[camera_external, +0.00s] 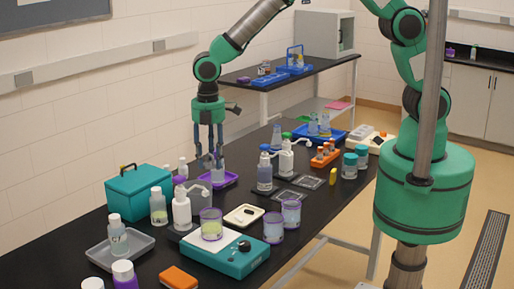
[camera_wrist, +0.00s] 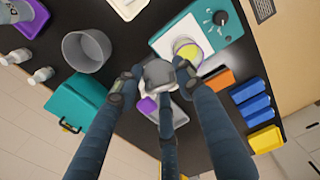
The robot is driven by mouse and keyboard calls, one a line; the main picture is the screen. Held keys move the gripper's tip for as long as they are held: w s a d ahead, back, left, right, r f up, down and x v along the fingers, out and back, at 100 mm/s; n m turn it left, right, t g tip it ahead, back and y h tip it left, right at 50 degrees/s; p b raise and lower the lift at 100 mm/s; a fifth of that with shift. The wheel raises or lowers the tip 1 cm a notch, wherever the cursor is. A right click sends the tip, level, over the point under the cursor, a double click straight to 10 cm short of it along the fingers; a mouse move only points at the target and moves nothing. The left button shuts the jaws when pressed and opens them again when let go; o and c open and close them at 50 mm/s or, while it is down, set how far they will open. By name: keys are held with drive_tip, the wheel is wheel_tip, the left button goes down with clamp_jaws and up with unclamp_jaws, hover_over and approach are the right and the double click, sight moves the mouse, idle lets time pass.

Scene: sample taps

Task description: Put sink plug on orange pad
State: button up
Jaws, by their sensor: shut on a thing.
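My gripper (camera_wrist: 157,75) is shut on a grey rounded piece, which I take to be the sink plug (camera_wrist: 158,72); the fingers touch it on both sides in the wrist view. In the external view my gripper (camera_external: 209,155) points down over the far-left part of the black table, and the held piece is too small to tell there. The orange pad (camera_external: 178,278) lies flat at the table's near edge, in front of the teal device. It also shows right of my fingers in the wrist view (camera_wrist: 220,80).
A teal box (camera_external: 138,190), a grey tray (camera_external: 120,248), and a teal device (camera_external: 224,252) stand around the near end, with several bottles and beakers between them. A purple tray (camera_external: 226,182) lies by my gripper. Blue bins (camera_wrist: 250,98) and a yellow bin (camera_wrist: 264,139) sit beyond the pad.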

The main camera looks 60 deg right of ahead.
drive_tip(key=s+a+n, duration=0.4)
drive_tip(key=s+a, duration=0.9)
drive_tip(key=s, duration=0.4)
drive_tip(key=f, duration=1.8)
drive_tip(key=shift+w+d, duration=0.3)
drive_tip(key=p, duration=0.3)
hover_over(178, 277)
drive_tip(key=shift+f, duration=0.75)
drive_tip(key=shift+f, duration=1.75)
drive_tip(key=shift+f, duration=0.15)
